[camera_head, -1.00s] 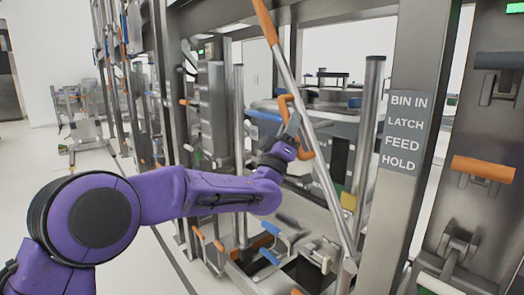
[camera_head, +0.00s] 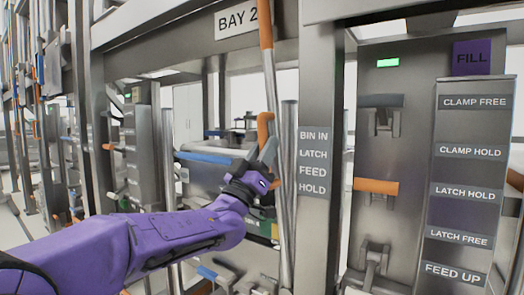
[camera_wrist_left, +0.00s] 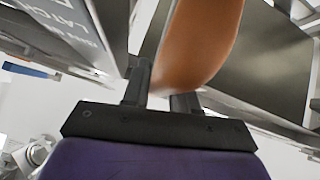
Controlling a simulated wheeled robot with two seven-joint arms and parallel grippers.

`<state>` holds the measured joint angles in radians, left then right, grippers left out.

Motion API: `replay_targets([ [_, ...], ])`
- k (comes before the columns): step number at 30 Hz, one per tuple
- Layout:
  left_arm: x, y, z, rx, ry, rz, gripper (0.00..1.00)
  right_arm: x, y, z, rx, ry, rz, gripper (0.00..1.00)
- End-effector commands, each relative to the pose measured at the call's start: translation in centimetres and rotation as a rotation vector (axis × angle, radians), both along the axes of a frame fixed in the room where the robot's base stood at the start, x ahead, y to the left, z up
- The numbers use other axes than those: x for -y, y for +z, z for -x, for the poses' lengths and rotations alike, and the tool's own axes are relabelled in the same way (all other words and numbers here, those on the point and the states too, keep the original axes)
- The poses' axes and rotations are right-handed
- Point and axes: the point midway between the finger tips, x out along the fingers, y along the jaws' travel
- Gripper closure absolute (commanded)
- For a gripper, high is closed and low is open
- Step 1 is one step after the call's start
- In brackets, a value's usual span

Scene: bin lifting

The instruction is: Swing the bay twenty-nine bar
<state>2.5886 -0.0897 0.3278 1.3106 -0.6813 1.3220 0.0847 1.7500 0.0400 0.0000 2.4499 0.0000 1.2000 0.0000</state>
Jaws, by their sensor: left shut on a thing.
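My right gripper is not in view.
A post with a label reading bin in, latch, feed, hold (camera_head: 313,160) stands just right of the bar. Further right is a panel with an orange lever (camera_head: 376,186), a dark lever (camera_head: 381,101) and a green light (camera_head: 388,62). A label board (camera_head: 468,180) stands beside it.

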Motion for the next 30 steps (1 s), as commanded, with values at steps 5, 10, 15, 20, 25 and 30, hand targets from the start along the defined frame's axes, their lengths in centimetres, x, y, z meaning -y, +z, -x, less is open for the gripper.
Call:
replay_targets([
  [5, 0.0, -0.3, -0.1, -0.004, 0.002, -0.003, 1.00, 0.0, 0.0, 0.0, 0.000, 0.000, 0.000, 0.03],
  [10, 0.1, -0.3, -0.1, -0.005, -0.001, -0.002, 0.52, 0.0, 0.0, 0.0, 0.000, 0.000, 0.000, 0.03],
  [15, 0.2, -0.2, -0.1, -0.004, -0.003, -0.001, 0.52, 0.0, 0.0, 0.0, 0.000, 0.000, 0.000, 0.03],
  [20, 0.2, -0.2, -0.1, -0.003, -0.003, -0.001, 0.52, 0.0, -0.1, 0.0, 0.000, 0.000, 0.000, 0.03],
  [25, -0.7, -2.1, 1.2, -0.005, -0.003, 0.000, 0.52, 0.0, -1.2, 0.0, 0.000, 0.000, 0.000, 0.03],
  [30, -2.5, -5.2, 3.5, -0.005, -0.002, -0.001, 0.52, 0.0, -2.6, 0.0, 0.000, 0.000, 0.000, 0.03],
])
